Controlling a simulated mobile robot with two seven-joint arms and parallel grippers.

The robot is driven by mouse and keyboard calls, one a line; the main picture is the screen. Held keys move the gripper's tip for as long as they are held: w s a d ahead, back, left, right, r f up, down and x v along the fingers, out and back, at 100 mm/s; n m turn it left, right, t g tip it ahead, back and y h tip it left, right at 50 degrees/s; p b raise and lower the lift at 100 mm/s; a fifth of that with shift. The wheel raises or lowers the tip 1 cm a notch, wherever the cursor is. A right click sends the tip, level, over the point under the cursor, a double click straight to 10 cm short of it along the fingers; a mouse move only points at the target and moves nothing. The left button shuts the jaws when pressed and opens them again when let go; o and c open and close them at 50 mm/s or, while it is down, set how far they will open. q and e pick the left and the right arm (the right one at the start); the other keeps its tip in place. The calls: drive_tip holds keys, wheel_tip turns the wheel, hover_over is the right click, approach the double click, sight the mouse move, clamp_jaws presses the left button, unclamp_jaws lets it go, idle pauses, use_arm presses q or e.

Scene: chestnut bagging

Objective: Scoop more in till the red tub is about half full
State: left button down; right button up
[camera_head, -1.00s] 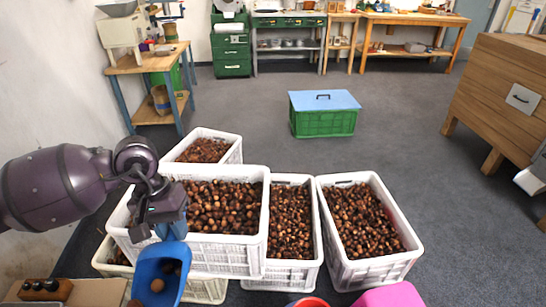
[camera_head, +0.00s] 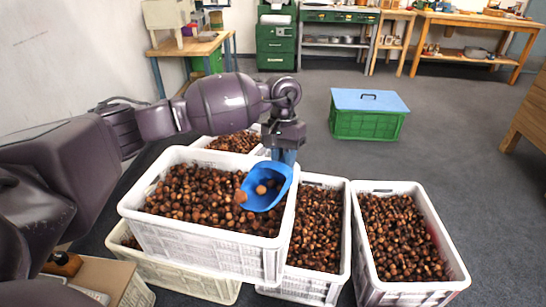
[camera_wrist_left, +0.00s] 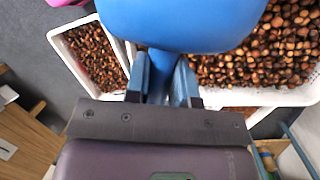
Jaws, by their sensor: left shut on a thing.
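My left gripper (camera_head: 284,155) is shut on the handle of a blue scoop (camera_head: 270,201). The scoop hangs over the right part of the heaped white crate (camera_head: 205,246), its bowl tilted towards the camera. A few chestnuts (camera_head: 262,189) lie in the scoop, and one shows at its left edge; whether it touches the scoop or the heap I cannot tell. In the left wrist view, the gripper fingers (camera_wrist_left: 163,82) clamp the handle and the scoop's blue underside (camera_wrist_left: 185,22) fills the top. The red tub is out of view. My right gripper is not in view.
More white crates of chestnuts stand to the right (camera_head: 412,289), in the middle (camera_head: 318,280) and behind (camera_head: 258,128). A cardboard box (camera_head: 120,275) is at lower left. A green crate with a blue lid (camera_head: 368,122) stands on open grey floor.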

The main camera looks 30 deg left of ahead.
use_arm(q)
drive_tip(key=w+a+f+n+y+b, duration=0.1)
drive_tip(key=w+a+f+n+b, duration=0.1)
drive_tip(key=w+a+f+b, duration=1.5)
drive_tip(key=s+r+t+y+p, duration=0.3)
drive_tip(key=s+r+t+p, duration=0.7)
drive_tip(key=p, duration=0.6)
drive_tip(key=shift+d+r+t, duration=0.4)
drive_tip(key=shift+r+t, duration=0.15)
drive_tip(key=shift+t, duration=0.55)
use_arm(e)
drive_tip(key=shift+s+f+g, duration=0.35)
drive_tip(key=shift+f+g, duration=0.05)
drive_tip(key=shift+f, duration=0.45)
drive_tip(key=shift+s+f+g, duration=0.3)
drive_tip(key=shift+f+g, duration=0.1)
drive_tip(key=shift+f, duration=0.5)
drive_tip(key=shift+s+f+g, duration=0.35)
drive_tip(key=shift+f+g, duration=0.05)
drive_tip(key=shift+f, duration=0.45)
